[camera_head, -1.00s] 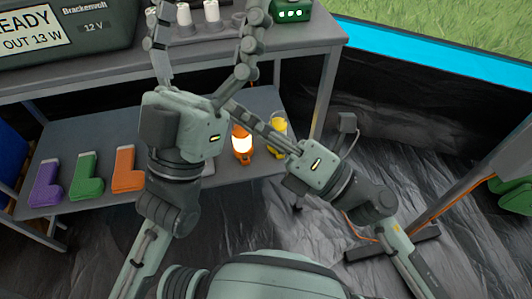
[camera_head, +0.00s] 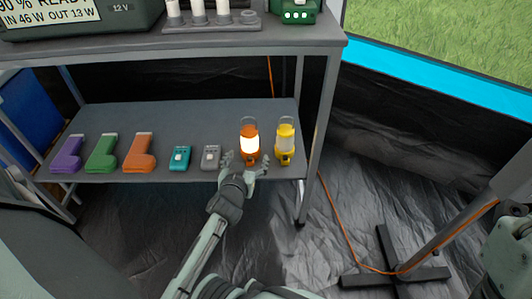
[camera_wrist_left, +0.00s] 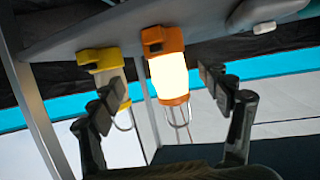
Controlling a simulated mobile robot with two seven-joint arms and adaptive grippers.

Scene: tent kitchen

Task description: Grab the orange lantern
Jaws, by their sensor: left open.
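The orange lantern (camera_head: 250,146) stands lit and upright near the front edge of the lower shelf. My left gripper (camera_head: 245,163) is open right in front of it at shelf height, low on the lantern in the head view. In the left wrist view, the lantern (camera_wrist_left: 168,75) appears upside down between the spread fingers of my left gripper (camera_wrist_left: 158,90). Contact cannot be told. The fingers partly hide the lantern's base in the head view. Part of my right arm shows at the right edge; its gripper is not in view.
A yellow lantern (camera_head: 285,144) stands close to the right of the orange one. To the left are a grey device (camera_head: 210,158), a teal device (camera_head: 180,158) and purple, green and orange L-shaped items. The shelf (camera_head: 190,117) is bare behind them; a table leg (camera_head: 318,130) stands at right.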

